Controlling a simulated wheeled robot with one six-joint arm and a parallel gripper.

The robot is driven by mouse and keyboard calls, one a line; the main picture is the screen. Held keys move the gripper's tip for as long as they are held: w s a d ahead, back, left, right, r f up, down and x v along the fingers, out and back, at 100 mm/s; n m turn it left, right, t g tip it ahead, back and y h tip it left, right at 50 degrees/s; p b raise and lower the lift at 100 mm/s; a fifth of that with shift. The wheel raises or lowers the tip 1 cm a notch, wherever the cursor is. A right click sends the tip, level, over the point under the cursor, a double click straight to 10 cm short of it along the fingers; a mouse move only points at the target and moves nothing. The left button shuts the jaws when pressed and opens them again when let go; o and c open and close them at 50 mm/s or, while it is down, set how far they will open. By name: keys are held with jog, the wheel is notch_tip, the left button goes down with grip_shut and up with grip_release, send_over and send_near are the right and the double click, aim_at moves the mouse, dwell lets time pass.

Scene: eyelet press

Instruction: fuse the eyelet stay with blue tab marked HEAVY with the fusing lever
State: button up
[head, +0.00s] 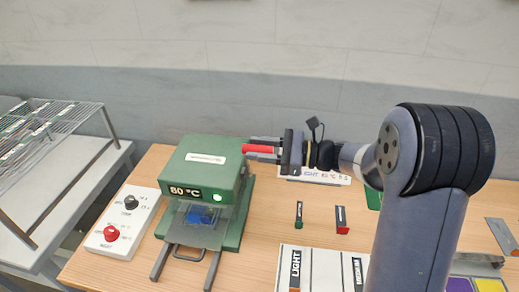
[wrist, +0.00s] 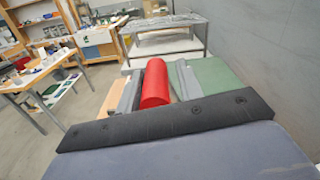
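The green press (head: 212,150) stands on the wooden table with its display reading 80 °C. A blue piece (head: 198,217) lies in the front opening of the press, seen behind a clear guard; any marking on it cannot be read. My gripper (head: 262,149) is at the upper right side of the press with its fingers around the red lever handle (head: 257,149). The lever's arm is mostly hidden.
A control box (head: 122,222) with a black dial and red button stands left of the press. Small green-tabbed (head: 299,215) and red-tabbed (head: 342,220) pieces lie to the right. A board marked LIGHT (head: 323,268) lies in front. A wire rack (head: 45,135) is far left.

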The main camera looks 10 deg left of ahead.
jog(key=shift+o, duration=0.9)
jog(key=shift+s, duration=0.1)
jog(key=d+b, duration=0.3)
jog(key=d, duration=0.7)
jog(key=shift+s+d, duration=0.2)
jog(key=shift+d, duration=0.2)
jog(key=a+p, duration=0.3)
jog(key=a, duration=0.8)
jog(key=shift+w, duration=0.15)
jog(key=shift+d, duration=0.1)
